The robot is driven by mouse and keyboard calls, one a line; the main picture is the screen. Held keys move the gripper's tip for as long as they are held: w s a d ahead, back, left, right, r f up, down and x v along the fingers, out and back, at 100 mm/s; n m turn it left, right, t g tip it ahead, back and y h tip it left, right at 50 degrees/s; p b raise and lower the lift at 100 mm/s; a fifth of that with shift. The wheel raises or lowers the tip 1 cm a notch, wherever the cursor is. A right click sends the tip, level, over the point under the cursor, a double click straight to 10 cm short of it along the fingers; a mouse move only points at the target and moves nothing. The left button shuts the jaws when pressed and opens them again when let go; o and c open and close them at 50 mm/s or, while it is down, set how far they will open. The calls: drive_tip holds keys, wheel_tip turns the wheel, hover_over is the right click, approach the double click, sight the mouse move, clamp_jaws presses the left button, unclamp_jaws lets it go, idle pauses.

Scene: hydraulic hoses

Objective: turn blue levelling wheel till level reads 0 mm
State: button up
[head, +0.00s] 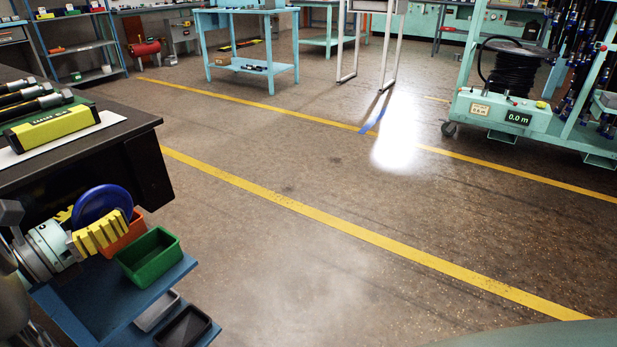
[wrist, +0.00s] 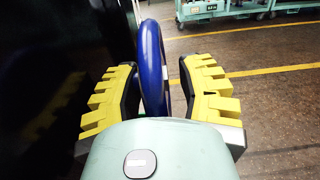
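The blue levelling wheel (head: 101,203) is under the edge of the dark bench at the left in the head view. In the wrist view the wheel (wrist: 152,68) is seen edge-on, upright. My gripper (wrist: 162,72) has its yellow-backed fingers apart, one on each side of the wheel's rim. A gap shows between the rim and the right finger; the left finger is closer to it. In the head view my gripper (head: 88,228) partly covers the wheel. A yellow level (head: 48,128) lies on the bench top; its reading is too small to make out.
Green (head: 150,257) and orange (head: 124,236) bins stand on a blue shelf (head: 95,300) just below my gripper. The dark bench (head: 150,165) is close at the left. A hose-reel cart (head: 517,118) showing 0.0 m stands far right. The floor between is clear.

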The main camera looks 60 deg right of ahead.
clamp_jaws()
idle(0.3)
drive_tip(key=shift+a+y, duration=0.1)
drive_tip(key=shift+y, duration=1.5)
drive_tip(key=shift+o, duration=1)
unclamp_jaws()
drive_tip(key=shift+a, duration=0.1)
